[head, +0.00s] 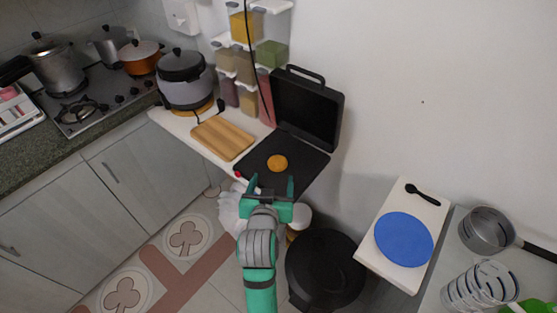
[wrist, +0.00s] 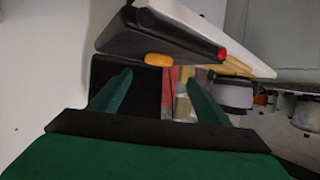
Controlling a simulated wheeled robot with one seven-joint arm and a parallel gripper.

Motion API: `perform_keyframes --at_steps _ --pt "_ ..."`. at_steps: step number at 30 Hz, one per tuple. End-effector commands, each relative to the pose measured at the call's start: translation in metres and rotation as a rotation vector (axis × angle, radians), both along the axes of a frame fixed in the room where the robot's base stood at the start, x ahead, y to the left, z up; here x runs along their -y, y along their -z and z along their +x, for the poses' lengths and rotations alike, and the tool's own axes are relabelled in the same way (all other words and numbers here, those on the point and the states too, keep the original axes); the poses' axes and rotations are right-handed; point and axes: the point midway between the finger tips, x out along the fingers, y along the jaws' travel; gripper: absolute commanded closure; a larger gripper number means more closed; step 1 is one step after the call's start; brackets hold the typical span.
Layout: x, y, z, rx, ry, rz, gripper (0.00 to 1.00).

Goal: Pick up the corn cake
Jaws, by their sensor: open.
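The corn cake (head: 277,163) is a small round yellow-orange disc lying flat on the black lower plate of an open grill (head: 300,158). In the wrist view the corn cake (wrist: 158,60) shows edge-on, on the dark grill plate (wrist: 150,38). My gripper (head: 270,183) is open and empty, at the near edge of the grill, short of the corn cake. In the wrist view its two green fingers (wrist: 155,95) stand wide apart, with the corn cake beyond them.
The grill lid (head: 305,110) stands raised behind. A wooden board (head: 222,138) lies to its left, and spice dispensers (head: 248,75) hang on the wall. A black bin (head: 322,265) stands on the floor. A blue plate (head: 404,239) lies on a white board at right.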

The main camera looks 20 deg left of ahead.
Motion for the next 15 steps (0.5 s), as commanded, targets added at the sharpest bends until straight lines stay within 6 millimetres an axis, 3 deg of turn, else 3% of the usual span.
perform_keyframes --at_steps 9,15 --pt "-0.008 0.014 0.039 -0.002 0.002 0.001 0.30" --pt "-0.010 0.020 0.051 -0.002 0.003 0.001 0.30"
